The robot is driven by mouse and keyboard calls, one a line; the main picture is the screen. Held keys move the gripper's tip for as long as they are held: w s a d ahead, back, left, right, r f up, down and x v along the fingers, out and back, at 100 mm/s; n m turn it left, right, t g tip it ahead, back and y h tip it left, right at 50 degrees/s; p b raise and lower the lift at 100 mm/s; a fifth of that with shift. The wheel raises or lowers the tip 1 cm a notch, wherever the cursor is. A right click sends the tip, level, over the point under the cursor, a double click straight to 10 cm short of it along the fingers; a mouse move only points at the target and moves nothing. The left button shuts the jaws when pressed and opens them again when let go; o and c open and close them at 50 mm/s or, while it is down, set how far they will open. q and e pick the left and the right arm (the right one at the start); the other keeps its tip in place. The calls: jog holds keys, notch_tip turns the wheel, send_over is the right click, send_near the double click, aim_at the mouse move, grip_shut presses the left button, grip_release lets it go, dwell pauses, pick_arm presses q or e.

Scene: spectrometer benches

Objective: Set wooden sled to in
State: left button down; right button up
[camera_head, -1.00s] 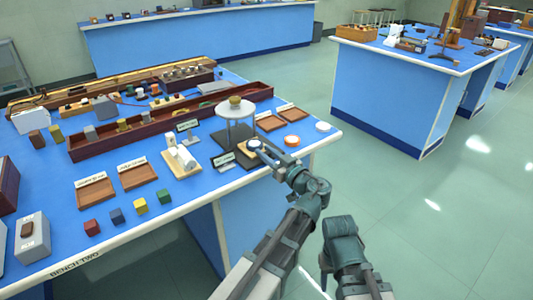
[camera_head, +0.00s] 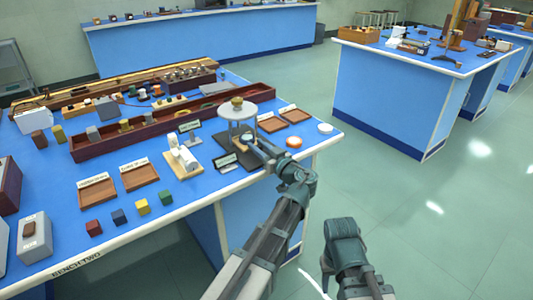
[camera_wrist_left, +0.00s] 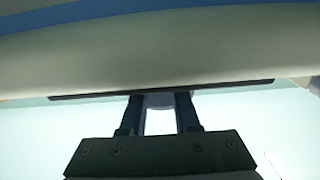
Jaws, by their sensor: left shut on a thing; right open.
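A stand with a round pale top (camera_head: 236,113) is near the right end of the near blue bench, with a dark base (camera_head: 226,146) below. My left gripper (camera_head: 252,143) reaches in low at the right side of this stand. In the left wrist view its fingers (camera_wrist_left: 160,112) are shut on a small pale rounded thing (camera_wrist_left: 160,100), just below a thin dark edge (camera_wrist_left: 165,91). I cannot clearly make out the wooden sled; the stand and my gripper may hide it. My right gripper (camera_head: 340,228) is away from the bench, over the floor, with its fingers hard to see.
A small dark sign (camera_head: 225,161) and a white device on a wooden base (camera_head: 188,165) are left of the stand. Wooden trays (camera_head: 271,125), an orange-rimmed disc (camera_head: 293,142) and a white disc (camera_head: 325,129) are to its right. A long reddish trough (camera_head: 160,131) lies behind.

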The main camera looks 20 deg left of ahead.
pick_arm(q)
jog(key=shift+x, duration=0.9)
jog(key=c, duration=0.6)
grip_release()
jog(key=shift+c, duration=0.2)
jog(key=shift+s+d, duration=0.1)
